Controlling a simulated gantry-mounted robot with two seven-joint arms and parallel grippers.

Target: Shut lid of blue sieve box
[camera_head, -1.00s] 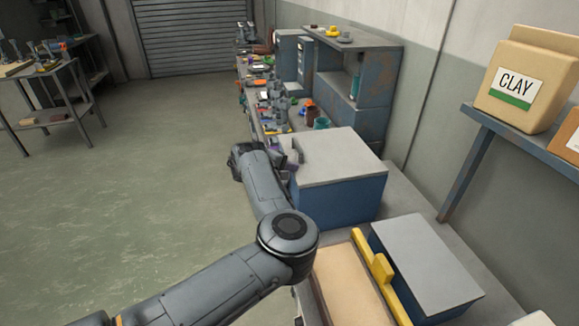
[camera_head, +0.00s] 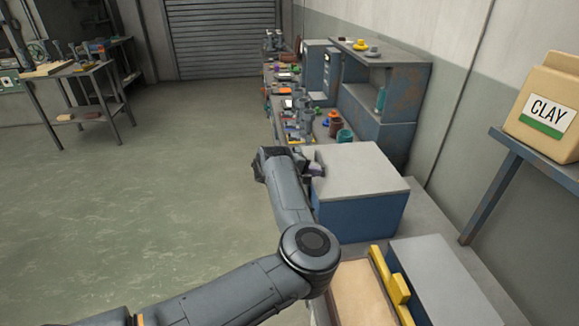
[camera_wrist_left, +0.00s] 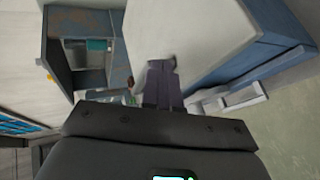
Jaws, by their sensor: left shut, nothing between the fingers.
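A large blue box (camera_head: 356,217) with a pale grey lid (camera_head: 350,172) stands on the bench. The lid looks flat and level on the box; I cannot tell whether a thin gap remains. My left gripper (camera_head: 314,165) is at the lid's far left corner, shut and empty; I cannot tell if it touches. In the left wrist view, the dark fingers (camera_wrist_left: 162,82) are together beside the pale lid (camera_wrist_left: 185,35), with the blue wall (camera_wrist_left: 270,50) on the right. My right gripper is out of view.
A yellow-handled tray (camera_head: 390,285) lies beside the smaller box. Behind the large box are a teal cup (camera_head: 345,136), several small items and a blue-grey shelf unit (camera_head: 385,95). A wall shelf (camera_head: 500,165) with a clay bag (camera_head: 545,112) is at right.

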